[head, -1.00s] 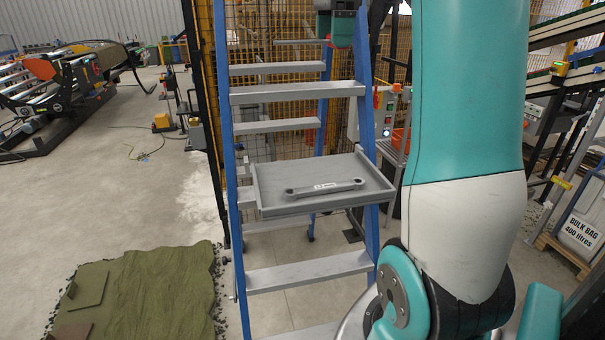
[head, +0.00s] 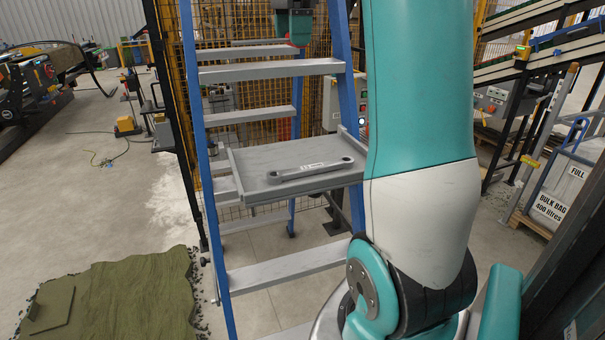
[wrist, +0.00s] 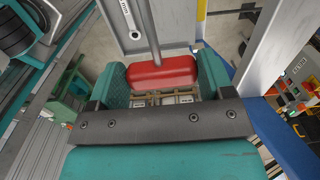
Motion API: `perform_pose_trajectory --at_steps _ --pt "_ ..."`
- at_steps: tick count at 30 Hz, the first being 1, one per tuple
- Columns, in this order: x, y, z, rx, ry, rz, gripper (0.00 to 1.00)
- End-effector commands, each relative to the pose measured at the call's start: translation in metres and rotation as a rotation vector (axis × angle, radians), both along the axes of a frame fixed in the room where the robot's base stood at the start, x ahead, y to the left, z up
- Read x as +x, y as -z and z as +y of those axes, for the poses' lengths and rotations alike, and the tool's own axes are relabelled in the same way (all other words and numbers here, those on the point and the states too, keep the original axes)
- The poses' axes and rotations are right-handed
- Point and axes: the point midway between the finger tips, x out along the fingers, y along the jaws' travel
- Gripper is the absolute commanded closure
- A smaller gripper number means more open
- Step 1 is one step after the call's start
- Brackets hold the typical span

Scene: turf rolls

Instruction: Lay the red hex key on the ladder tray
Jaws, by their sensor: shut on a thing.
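The red hex key (wrist: 165,72) has a red grip and a grey shaft. In the wrist view my gripper (wrist: 163,80) is shut on the red grip, and the shaft points away toward the tray. In the head view my gripper (head: 294,28) is high near the ladder top, above the tray, with a bit of red below it. The ladder tray (head: 300,190) is a grey shallow tray on the blue-railed ladder, partly hidden by my arm at its right. It also shows in the wrist view (wrist: 182,22). The hex key is apart from the tray in the head view.
A grey wrench (head: 310,171) lies across the tray; it also shows in the wrist view (wrist: 130,18). The tray's front and left parts are bare. Ladder rungs (head: 270,70) and blue rails (head: 200,150) surround it. A turf piece (head: 120,300) lies at lower left.

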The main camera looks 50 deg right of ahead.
Motion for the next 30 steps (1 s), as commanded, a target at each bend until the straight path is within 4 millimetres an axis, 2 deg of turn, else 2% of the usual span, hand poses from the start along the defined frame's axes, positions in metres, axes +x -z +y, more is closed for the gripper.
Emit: perform_pose_trajectory --at_steps 1,3,11,24,30 --pt "0.000 0.015 0.000 -0.001 0.001 -0.001 0.50" --pt "0.000 0.026 -0.001 -0.001 0.001 -0.001 0.50" --pt "-0.001 0.052 -0.001 0.001 0.003 0.003 0.50" --pt "-0.001 0.165 0.000 0.003 0.002 0.005 0.50" --pt "-0.001 0.190 -0.001 0.001 0.002 0.001 0.50"
